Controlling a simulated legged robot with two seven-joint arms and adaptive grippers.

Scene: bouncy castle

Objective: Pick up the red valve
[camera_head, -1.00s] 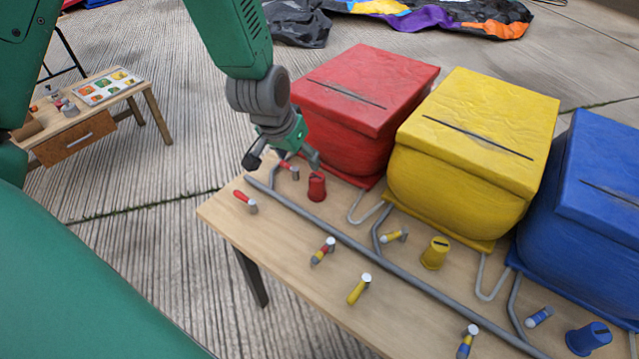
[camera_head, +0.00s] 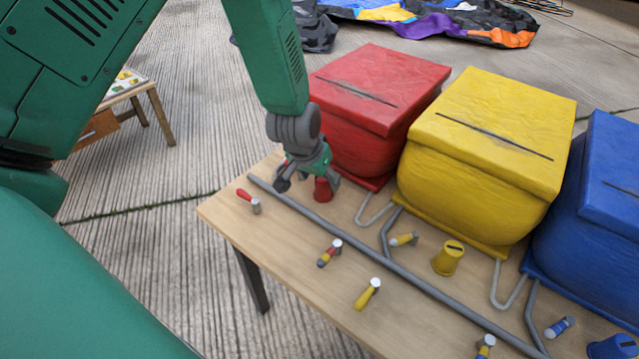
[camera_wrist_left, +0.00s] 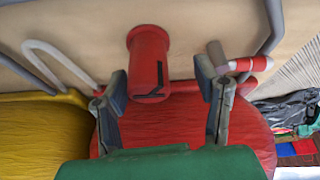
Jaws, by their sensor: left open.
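The red valve, a short tapered red cylinder (camera_head: 323,191) with a dark slot in its top, stands on the wooden table in front of the red box. It also shows in the left wrist view (camera_wrist_left: 149,62), between the two fingers. My left gripper (camera_head: 308,184) is open just above and around the valve's near side in the head view, partly hiding it. In the wrist view the open fingers (camera_wrist_left: 160,85) are apart from the valve, with a gap on each side. I cannot tell the exact height between them. My right gripper is not in view.
Red (camera_head: 375,85), yellow (camera_head: 490,140) and blue (camera_head: 590,205) boxes line the table's back. A grey pipe (camera_head: 390,268) runs along the table (camera_head: 228,212). A red-and-white handle (camera_wrist_left: 250,64) lies close beside the right finger. A yellow knob (camera_head: 448,258) stands farther right.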

